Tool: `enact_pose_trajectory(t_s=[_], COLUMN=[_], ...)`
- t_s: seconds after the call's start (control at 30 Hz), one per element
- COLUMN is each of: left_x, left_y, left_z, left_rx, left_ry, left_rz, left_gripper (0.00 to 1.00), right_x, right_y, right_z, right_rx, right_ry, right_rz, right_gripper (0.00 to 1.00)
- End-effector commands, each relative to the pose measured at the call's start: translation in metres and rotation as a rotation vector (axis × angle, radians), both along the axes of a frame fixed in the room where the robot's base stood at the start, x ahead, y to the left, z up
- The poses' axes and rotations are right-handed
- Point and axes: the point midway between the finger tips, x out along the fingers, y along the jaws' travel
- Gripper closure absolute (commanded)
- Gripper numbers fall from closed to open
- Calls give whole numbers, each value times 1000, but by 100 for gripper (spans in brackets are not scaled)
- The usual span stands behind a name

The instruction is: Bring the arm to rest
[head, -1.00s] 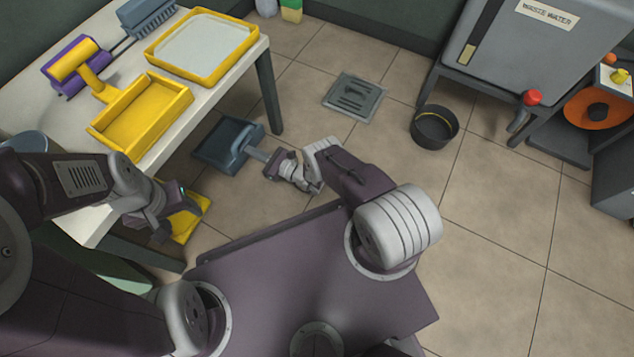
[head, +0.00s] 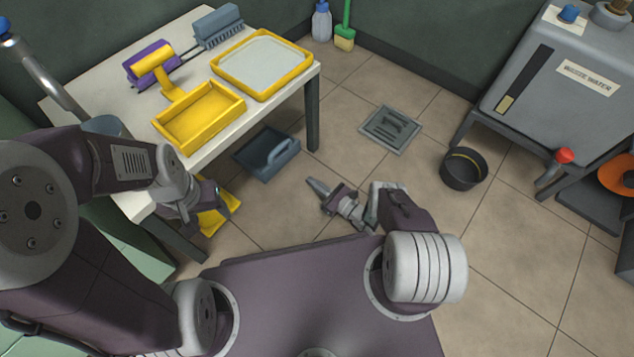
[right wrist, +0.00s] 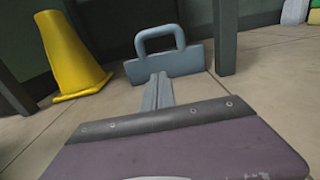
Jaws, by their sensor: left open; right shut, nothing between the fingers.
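My right gripper (head: 316,187) is low over the floor in front of my base. It is shut and empty, pointing toward the table's underside. In the right wrist view its closed fingers (right wrist: 158,92) point at a blue-grey dustpan-like tray with an upright handle (right wrist: 163,66). That tray (head: 262,160) lies on the floor by the table and is apart from the fingers. My left gripper (head: 196,207) hangs beside the table's near edge, in front of a yellow cone (head: 222,212). It is open, its fingertips partly hidden.
The white table (head: 196,60) carries yellow trays (head: 236,108), a yellow-and-purple tool (head: 152,62) and a grey brush (head: 218,25). A black bucket (head: 464,170) and floor drain (head: 391,129) lie right. A waste-water tank (head: 560,80) stands far right. Floor between is mostly clear.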

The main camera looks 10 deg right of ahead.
Motion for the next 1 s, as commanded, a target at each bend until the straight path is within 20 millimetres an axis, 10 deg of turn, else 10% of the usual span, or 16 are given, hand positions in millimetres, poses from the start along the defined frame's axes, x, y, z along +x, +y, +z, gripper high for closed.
enact_pose_trajectory(t_s=[0.57,0.77,1.0], left_x=[0,0,0], left_y=[0,0,0], left_z=[10,49,97], left_rx=[0,0,0], left_ry=[1,0,0], left_rz=[0,0,0], left_gripper=[42,42,42], right_x=[-4,4,-60], right_y=[-2,45,58], right_z=[11,109,245], right_rx=[-15,-200,-638], right_ry=[1,25,-20], right_rz=[40,434,993], right_gripper=[100,100,100])
